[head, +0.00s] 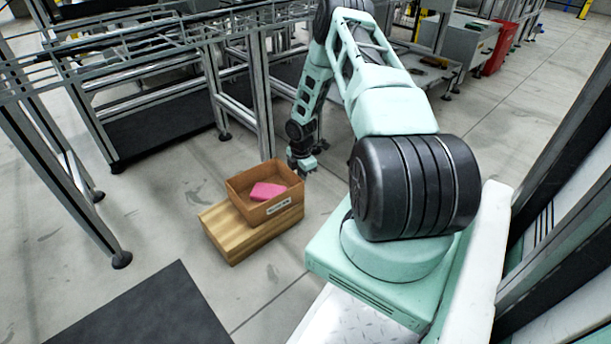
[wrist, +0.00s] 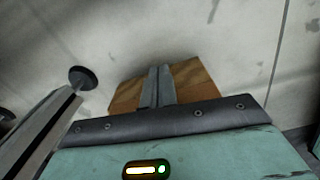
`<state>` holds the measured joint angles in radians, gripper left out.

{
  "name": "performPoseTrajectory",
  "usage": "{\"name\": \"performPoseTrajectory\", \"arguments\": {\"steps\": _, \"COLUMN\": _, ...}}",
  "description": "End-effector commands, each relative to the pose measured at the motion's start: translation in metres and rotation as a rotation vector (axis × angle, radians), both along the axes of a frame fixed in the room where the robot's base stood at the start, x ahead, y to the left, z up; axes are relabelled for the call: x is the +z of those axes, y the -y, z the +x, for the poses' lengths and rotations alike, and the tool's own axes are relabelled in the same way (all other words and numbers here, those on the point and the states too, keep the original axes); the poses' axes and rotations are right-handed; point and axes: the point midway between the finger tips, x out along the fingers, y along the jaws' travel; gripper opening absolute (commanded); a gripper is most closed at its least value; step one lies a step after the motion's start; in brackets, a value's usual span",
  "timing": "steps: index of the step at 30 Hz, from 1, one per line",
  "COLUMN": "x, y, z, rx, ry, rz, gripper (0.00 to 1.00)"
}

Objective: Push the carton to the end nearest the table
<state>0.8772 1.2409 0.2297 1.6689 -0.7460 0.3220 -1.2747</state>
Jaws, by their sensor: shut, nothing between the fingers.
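The carton (head: 262,212) is an open brown box with a white label on its near side and a pink item (head: 267,191) inside. It sits on a wooden block (head: 240,243), toward the block's right part in the head view, with bare wood showing at the left. My gripper (head: 305,168) points down beside the carton's far right corner; whether it touches cannot be told. In the wrist view my gripper (wrist: 158,72) is shut and empty, with a brown wood-like surface (wrist: 192,80) behind the fingers. I cannot tell whether that is the block or the carton.
A metal frame table (head: 240,112) stands behind and left of the block, with a leg close to the carton. Another frame leg (head: 85,215) stands at the left. A dark mat (head: 160,310) lies at the front left. The floor between is clear.

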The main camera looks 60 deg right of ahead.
Motion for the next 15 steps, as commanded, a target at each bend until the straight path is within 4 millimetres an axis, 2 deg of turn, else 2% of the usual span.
{"name": "performPoseTrajectory", "arguments": {"steps": 6, "x": -0.001, "y": -0.018, "z": 0.007, "rx": 0.0, "ry": 0.001, "rz": -0.001, "gripper": 0.0}}
{"name": "performPoseTrajectory", "arguments": {"steps": 15, "x": 0.001, "y": -0.021, "z": 0.008, "rx": -0.003, "ry": 0.0, "rz": -0.001, "gripper": 0.0}}
